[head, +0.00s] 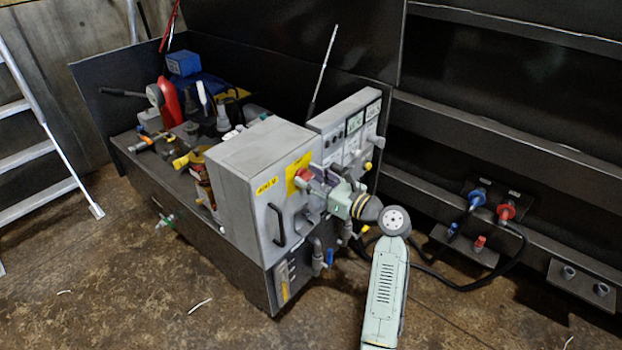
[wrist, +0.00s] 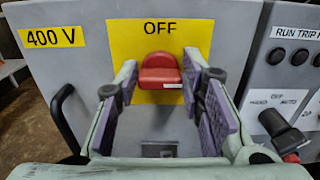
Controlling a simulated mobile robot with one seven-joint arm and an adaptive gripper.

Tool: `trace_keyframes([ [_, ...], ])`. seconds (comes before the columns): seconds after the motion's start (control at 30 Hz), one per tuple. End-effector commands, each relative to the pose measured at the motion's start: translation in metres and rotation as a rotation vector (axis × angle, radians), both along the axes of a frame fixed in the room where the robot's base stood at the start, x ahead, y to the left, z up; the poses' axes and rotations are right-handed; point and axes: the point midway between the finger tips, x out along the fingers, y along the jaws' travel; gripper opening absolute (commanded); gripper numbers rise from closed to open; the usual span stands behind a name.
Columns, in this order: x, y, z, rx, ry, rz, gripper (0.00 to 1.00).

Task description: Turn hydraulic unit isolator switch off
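The red isolator switch handle (wrist: 160,72) sits on a yellow plate (wrist: 120,38) marked "OFF" at its top, on the front of a grey cabinet. The handle has a small white mark at its lower right edge. In the head view the handle (head: 304,175) shows just left of my gripper (head: 318,181). In the wrist view my gripper (wrist: 161,80) is open, with one purple-padded finger on each side of the handle. Narrow gaps seem to remain on both sides; I cannot tell whether the tips touch it. The exact handle angle is hard to judge.
The cabinet (head: 254,160) has a black pull handle (head: 276,224) and a "400 V" label (wrist: 52,37). To the right stands a control panel (head: 350,125) with a black selector knob (wrist: 272,122). Hoses and valves lie below my gripper. Open floor is in front.

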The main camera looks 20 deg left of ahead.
Motion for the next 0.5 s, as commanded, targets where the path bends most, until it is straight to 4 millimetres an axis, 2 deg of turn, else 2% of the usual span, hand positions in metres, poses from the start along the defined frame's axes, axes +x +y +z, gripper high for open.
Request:
trace_keyframes([
  [0.07,0.0000,-0.0001,0.0001,0.000,0.000,0.000,0.28],
  [0.4,0.0000,-0.0001,0.0000,0.000,0.000,0.000,0.05],
  [0.5,-0.0001,-0.0001,0.0001,-0.001,-0.002,0.000,0.05],
])
